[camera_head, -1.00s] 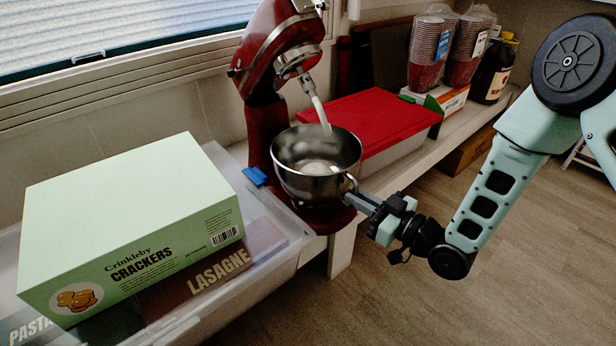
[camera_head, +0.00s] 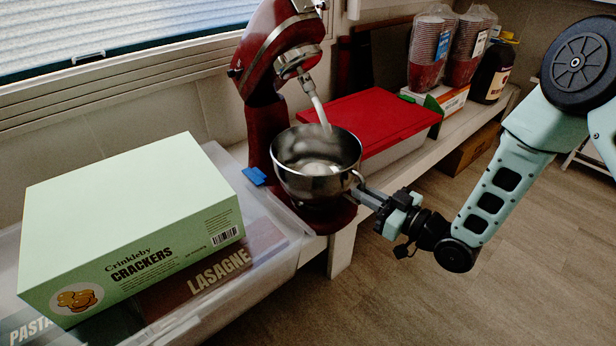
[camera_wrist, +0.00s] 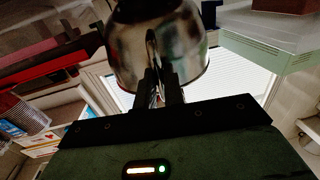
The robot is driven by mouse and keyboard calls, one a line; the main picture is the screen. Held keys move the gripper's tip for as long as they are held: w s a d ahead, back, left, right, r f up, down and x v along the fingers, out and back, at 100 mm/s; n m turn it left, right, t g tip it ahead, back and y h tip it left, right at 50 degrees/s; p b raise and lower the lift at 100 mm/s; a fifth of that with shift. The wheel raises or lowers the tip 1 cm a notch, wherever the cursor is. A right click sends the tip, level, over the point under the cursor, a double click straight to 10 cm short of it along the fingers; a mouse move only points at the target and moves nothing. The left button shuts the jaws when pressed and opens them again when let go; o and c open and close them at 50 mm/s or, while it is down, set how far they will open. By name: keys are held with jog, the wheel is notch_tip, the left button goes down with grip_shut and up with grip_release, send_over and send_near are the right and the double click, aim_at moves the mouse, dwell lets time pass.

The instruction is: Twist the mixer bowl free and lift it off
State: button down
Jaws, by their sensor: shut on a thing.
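The steel mixer bowl (camera_head: 316,178) sits on the base of the red stand mixer (camera_head: 268,125). The mixer's head is tilted up, and its beater (camera_head: 319,110) points down toward the open bowl. Something pale lies inside the bowl. My gripper (camera_head: 361,189) reaches in from the right and is shut on the bowl's handle at the bowl's right side. In the wrist view the two fingers (camera_wrist: 158,88) close around the handle in front of the bowl's shiny wall (camera_wrist: 185,45). The joint between bowl and base is mostly hidden.
A cracker box (camera_head: 130,220) stands on a clear bin at the left. A red-lidded container (camera_head: 370,118) stands right behind the mixer. Stacked cups (camera_head: 432,50) and a dark jar (camera_head: 494,72) are farther back. Open floor (camera_head: 400,300) lies at front right.

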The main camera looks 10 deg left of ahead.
jog(key=shift+w+d, duration=0.25)
jog(key=shift+w, duration=0.1)
jog(key=shift+w, duration=0.1)
jog(key=shift+w+d, duration=0.35)
jog(key=shift+w, duration=0.2)
jog(key=shift+w, duration=0.2)
dwell(0.4)
jog(key=shift+w+d, duration=0.3)
jog(key=shift+w, duration=0.25)
jog(key=shift+w, duration=0.15)
jog(key=shift+w+d, duration=0.2)
jog(key=shift+w, duration=0.35)
